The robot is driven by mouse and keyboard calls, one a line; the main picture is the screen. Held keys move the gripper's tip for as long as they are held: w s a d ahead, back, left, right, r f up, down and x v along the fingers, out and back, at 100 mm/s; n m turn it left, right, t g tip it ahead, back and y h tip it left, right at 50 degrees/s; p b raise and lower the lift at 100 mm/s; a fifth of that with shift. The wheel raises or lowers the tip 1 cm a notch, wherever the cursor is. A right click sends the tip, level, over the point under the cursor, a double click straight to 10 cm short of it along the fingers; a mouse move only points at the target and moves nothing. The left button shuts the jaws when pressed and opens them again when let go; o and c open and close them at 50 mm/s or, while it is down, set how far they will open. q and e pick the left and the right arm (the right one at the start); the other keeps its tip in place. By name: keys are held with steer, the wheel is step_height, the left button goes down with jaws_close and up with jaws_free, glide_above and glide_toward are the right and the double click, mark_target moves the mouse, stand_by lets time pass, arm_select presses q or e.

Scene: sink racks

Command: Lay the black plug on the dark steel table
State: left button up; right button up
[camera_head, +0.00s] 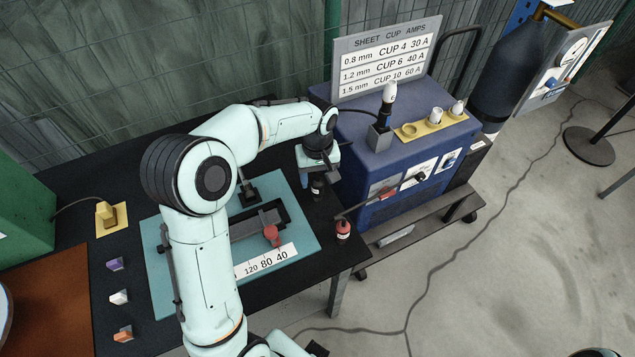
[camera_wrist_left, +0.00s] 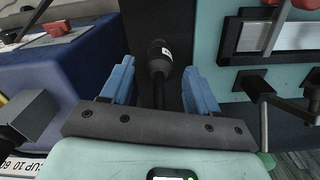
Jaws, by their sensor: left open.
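The black plug (camera_head: 317,187) is a short dark cylinder with a pale label. It sits just below my left gripper (camera_head: 318,174), over the dark steel table (camera_head: 322,268) between the teal board and the blue machine. In the left wrist view the plug (camera_wrist_left: 158,58) appears between the two blue fingers of the left gripper (camera_wrist_left: 159,72), with a dark gap on each side. A dark cable runs from it towards the palm. The fingers are apart and do not hold it. Whether the plug touches the table is hard to tell. My right gripper is not in view.
The teal board (camera_head: 160,283) carries a clamp and a number scale. A red plug (camera_head: 343,231) stands near the table's right edge. The blue machine (camera_head: 345,150) with its torch holder and cup tray is close on the right. Coloured pieces lie at the left.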

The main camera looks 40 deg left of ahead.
arm_select(q)
step_height(320, 180, up, 8)
steer(key=shift+r+p, duration=0.15)
steer(key=shift+p, duration=0.25)
stand_by(0.4)
